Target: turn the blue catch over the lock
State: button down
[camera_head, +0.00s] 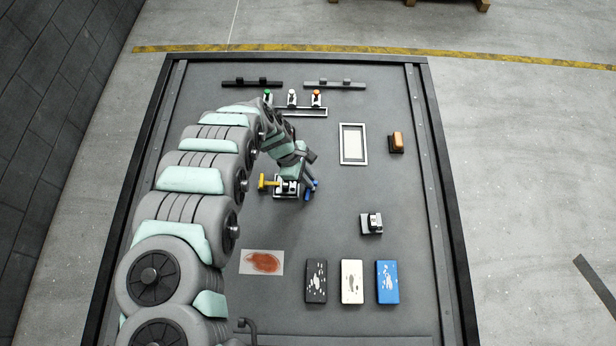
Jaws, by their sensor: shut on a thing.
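The lock (287,193) is a small pale and dark block near the middle of the dark table, partly covered by my arm. The blue catch (309,194) is at the right side of the lock; my gripper (308,184) is at it and shut on it. A yellow catch (264,182) stands out at the left side of the lock. My wrist hides part of the lock and the exact contact of the fingers. Whether the blue catch lies over the lock cannot be told from here.
A white-framed panel (342,144), an orange block (397,141) and a small white and black device (371,223) lie to the right. Black (316,281), white (352,281) and blue (387,281) boxes stand in front, beside a red-stained sheet (261,263). Colored-top pegs (291,98) stand behind.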

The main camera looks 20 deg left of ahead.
jog(key=m+g+b, duration=0.1)
jog(key=m, duration=0.1)
jog(key=m+b, duration=0.1)
jog(key=m, duration=0.1)
jog(key=shift+w+f+m+g, duration=0.2)
jog(key=shift+m+g, duration=0.1)
jog(key=shift+g, duration=0.1)
jog(key=m+b, duration=0.1)
jog(key=m, duration=0.1)
jog(key=m+g+b, duration=0.1)
jog(key=m, duration=0.1)
jog(key=shift+w+d+g+y+b, duration=0.1)
jog(key=shift+g+y+b, duration=0.2)
jog(key=shift+y+b, duration=0.1)
jog(key=m+g+b, duration=0.1)
jog(key=m, duration=0.2)
jog(key=shift+r+m+y, duration=0.1)
jog(key=shift+m+y, duration=0.3)
jog(key=shift+r+m+g+y+b, duration=0.1)
jog(key=shift+m+g+y+b, duration=0.35)
jog(key=shift+m, duration=1.15)
jog(key=c, duration=1.5)
grip_release()
jog(key=shift+b+v, duration=2.55)
jog(key=shift+v, duration=1.2)
